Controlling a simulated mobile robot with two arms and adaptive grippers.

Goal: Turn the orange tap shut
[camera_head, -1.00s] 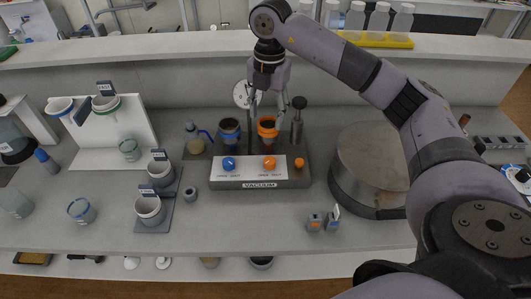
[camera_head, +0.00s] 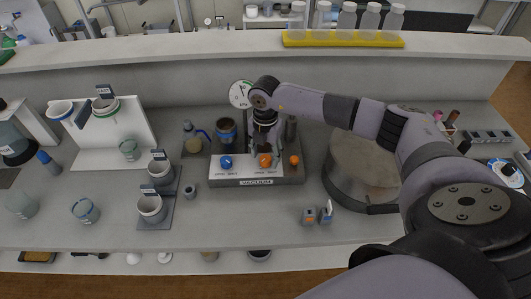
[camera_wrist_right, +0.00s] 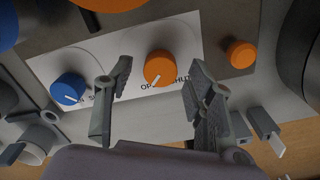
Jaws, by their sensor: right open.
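The orange tap (camera_head: 265,160) is a round knob with a white pointer line on the white panel of the vacuum unit (camera_head: 257,183). My left gripper is not in view.
A blue tap (camera_head: 226,162) is left of the orange one, and a smaller orange knob (camera_head: 294,160) is right. A dark funnel cup (camera_head: 226,130) stands behind. A large metal drum (camera_head: 362,165) is to the right. The bench in front is mostly clear.

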